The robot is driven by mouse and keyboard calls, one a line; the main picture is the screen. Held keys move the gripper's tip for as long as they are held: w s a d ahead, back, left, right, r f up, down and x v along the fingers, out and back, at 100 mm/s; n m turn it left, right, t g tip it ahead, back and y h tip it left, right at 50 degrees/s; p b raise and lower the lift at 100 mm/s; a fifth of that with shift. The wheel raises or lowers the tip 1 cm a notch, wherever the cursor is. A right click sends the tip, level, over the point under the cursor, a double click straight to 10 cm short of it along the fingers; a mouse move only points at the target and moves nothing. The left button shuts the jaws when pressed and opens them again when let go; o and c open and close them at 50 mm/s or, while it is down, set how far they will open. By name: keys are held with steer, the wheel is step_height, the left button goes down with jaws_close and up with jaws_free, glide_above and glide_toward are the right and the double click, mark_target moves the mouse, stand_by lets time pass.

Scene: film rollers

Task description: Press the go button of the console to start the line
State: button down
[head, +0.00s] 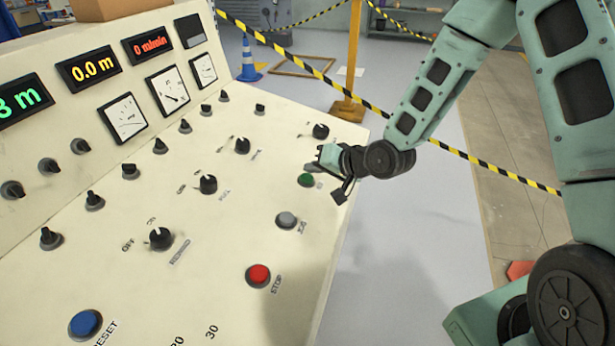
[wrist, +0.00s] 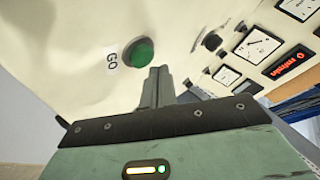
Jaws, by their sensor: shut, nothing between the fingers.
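The cream console (head: 90,260) fills the left of the head view, with its sloped panel of knobs and buttons. The green go button (head: 306,180) is near the panel's right edge. In the wrist view the green button (wrist: 139,54) sits beside a label reading GO (wrist: 112,61). My gripper (head: 314,167) is shut and empty, over the panel close to the green button. In the wrist view its closed fingers (wrist: 157,72) point toward the panel, just right of and below the button. I cannot tell whether the fingertips touch the panel.
A grey button (head: 287,220), a red STOP button (head: 258,275) and a blue RESET button (head: 85,325) are on the same panel. A black knob (head: 320,131) stands just beyond my gripper. Striped tape (head: 480,161) crosses behind my arm. Grey floor is clear right of the console.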

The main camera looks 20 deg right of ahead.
steer(key=shift+f, duration=0.15)
steer(key=shift+a+f+b, duration=0.1)
steer(key=shift+f+b, duration=0.15)
steer(key=shift+b, duration=0.05)
steer(key=shift+w+a+f+b, duration=0.1)
steer(key=shift+f+b, duration=0.25)
steer(key=shift+f, duration=0.1)
stand_by(0.7)
steer(key=shift+r, duration=0.1)
steer(key=shift+r+p, duration=0.75)
steer(key=shift+d+r, duration=0.15)
steer(key=shift+d, duration=0.05)
steer(key=r+p, duration=0.3)
steer(key=s+d+r+p, duration=0.1)
steer(key=shift+r, duration=0.3)
stand_by(0.6)
